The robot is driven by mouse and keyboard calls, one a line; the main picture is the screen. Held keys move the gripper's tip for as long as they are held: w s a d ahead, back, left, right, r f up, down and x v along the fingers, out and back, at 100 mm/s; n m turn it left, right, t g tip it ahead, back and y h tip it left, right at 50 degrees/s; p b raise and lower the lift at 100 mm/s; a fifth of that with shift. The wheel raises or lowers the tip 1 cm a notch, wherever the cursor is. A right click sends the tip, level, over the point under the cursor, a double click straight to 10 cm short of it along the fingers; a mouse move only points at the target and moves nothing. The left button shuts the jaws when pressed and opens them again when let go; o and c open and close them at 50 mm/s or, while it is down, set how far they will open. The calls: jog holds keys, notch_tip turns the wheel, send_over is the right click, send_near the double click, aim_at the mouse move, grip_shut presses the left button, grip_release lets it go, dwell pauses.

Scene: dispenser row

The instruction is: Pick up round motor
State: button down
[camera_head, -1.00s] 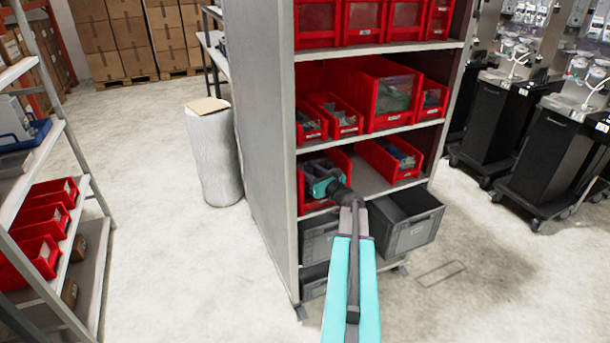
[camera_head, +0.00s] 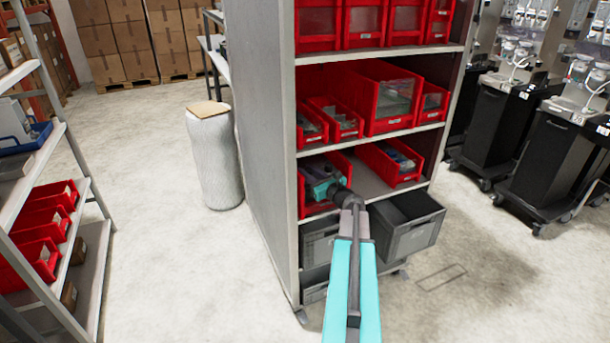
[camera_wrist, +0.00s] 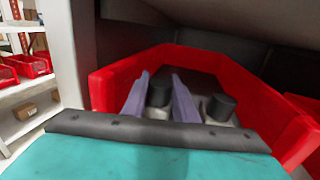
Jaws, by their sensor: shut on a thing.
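My gripper (camera_wrist: 165,100) reaches into a red bin (camera_wrist: 270,95) in the wrist view. Its two purple-grey fingers are shut on a dark round motor (camera_wrist: 159,90), which shows between them. A second dark round motor (camera_wrist: 221,107) stands in the bin just right of the fingers. In the head view my teal gripper (camera_head: 316,183) is inside the front of the left red bin (camera_head: 312,209) on the lower shelf. The held motor is hidden there. How far it is off the bin floor cannot be told.
The bin walls stand close on both sides of my gripper, and a shelf board (camera_wrist: 240,20) hangs low above. Another red bin (camera_head: 391,162) is to the right on the same shelf. An open grey crate (camera_head: 408,226) juts out below.

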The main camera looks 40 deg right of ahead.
aim_at(308, 169)
jog(key=shift+r, duration=0.7)
jog(key=shift+r+b, duration=0.4)
jog(key=shift+r, duration=0.55)
jog(key=s+a+p, duration=0.1)
jog(key=s+a, duration=0.1)
jog(key=s, duration=0.5)
jog(key=s+a+r+p, duration=0.1)
jog(key=s+a, duration=0.2)
jog(key=s, duration=0.5)
jog(key=shift+r, duration=0.2)
jog(key=shift+s, duration=0.1)
